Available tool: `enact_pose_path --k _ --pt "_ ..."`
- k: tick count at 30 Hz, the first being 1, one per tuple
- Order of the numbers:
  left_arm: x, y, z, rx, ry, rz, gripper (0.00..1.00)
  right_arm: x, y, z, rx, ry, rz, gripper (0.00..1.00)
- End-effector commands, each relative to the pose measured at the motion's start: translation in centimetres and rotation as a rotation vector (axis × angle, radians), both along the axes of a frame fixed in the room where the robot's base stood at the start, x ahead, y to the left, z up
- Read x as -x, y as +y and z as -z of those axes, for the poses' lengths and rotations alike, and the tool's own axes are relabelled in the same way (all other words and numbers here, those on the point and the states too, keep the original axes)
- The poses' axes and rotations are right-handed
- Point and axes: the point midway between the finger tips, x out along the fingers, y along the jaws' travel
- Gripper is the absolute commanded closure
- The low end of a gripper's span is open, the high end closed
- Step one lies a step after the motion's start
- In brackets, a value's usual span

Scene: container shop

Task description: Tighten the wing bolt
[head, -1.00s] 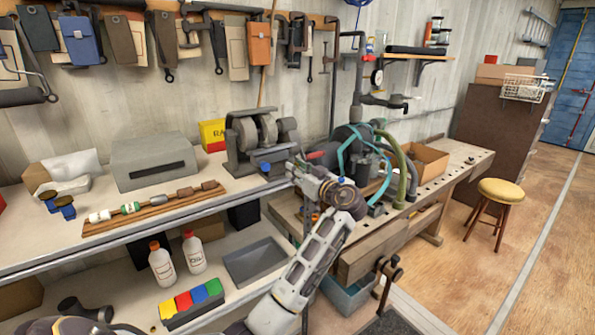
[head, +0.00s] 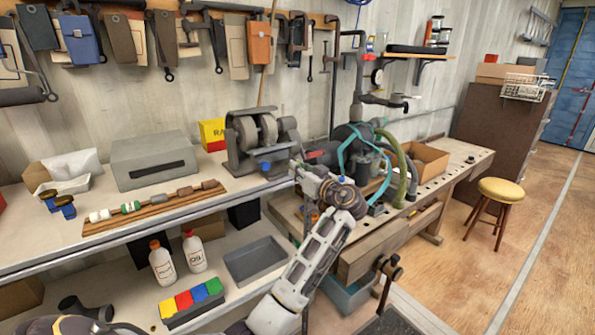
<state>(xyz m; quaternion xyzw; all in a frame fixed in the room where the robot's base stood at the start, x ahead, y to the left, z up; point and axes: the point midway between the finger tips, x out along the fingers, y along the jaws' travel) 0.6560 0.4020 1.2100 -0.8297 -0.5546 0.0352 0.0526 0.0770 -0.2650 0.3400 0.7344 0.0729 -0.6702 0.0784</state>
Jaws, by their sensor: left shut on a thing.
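My left gripper (head: 297,168) is beside the right end of the grey bench grinder (head: 262,140), close above the bench edge. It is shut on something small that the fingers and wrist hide. I cannot make out a wing bolt clearly. A small blue part (head: 265,168) shows low on the front of the grinder, just left of the gripper and apart from it. My right gripper is not in view.
The grey workbench (head: 40,228) carries a grey box (head: 152,160) and a wooden rack (head: 150,208). A wooden bench (head: 458,160) with a green-hosed machine (head: 350,143) stands close right of my arm. A yellow stool (head: 503,190) stands on open floor.

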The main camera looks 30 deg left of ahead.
Motion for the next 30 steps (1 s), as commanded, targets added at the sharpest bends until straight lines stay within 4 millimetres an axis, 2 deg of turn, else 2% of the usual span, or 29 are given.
enact_pose_path --k 14,30 --pt "0.0 0.0 -0.1 -0.122 0.299 0.001 1.00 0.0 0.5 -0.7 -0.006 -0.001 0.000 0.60" --pt "-0.1 -0.1 -0.2 -0.298 0.723 0.002 1.00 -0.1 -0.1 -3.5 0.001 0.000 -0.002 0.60"
